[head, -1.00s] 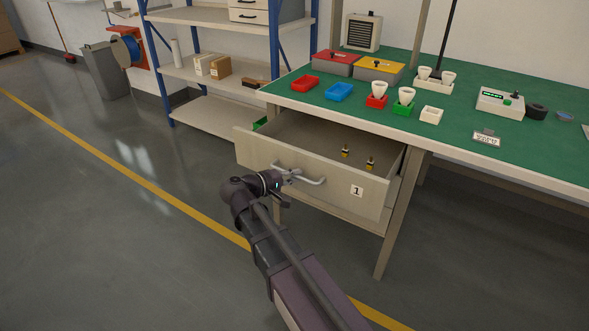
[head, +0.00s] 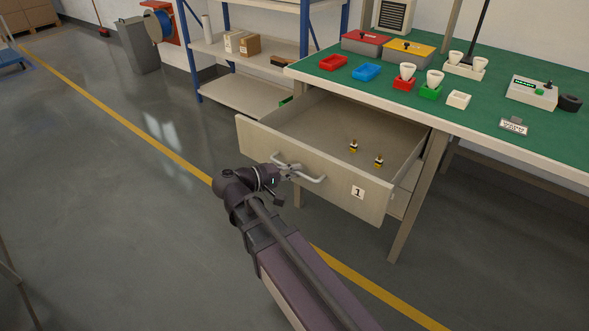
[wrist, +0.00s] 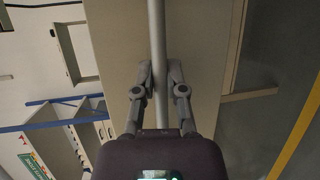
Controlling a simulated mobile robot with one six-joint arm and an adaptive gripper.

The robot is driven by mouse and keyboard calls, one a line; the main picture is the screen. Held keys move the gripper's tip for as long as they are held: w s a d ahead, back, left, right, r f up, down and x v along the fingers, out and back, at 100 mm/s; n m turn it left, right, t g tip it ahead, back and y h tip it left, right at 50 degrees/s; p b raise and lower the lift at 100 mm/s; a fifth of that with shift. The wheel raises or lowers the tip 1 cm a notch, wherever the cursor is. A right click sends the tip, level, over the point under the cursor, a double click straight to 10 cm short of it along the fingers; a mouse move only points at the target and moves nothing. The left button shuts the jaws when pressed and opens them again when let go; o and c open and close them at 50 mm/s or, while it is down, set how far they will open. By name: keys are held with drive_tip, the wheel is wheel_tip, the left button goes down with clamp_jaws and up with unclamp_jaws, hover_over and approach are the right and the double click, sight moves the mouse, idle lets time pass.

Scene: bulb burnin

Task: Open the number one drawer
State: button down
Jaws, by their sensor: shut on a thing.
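The number one drawer (head: 320,170) is under the green workbench and is pulled well out, with its inside showing. A label with a 1 (head: 358,192) is on its front, right of the bar handle (head: 312,178). My gripper (head: 287,171) is at the left part of the handle. In the wrist view my gripper (wrist: 159,88) has its two fingers shut on the bar handle (wrist: 157,40), one on each side. Two small brass-and-black parts (head: 353,146) stand inside the drawer toward its right side.
The green benchtop (head: 450,115) above holds red, blue and green trays, white bulbs, a tester (head: 531,92) and lidded boxes. A bench leg (head: 408,225) stands right of the drawer. A blue-posted shelf (head: 260,45) is behind left. The floor in front is open.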

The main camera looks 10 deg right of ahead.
drive_tip(key=shift+w, duration=0.25)
drive_tip(key=c, duration=0.7)
unclamp_jaws()
drive_tip(key=shift+s+d, duration=0.1)
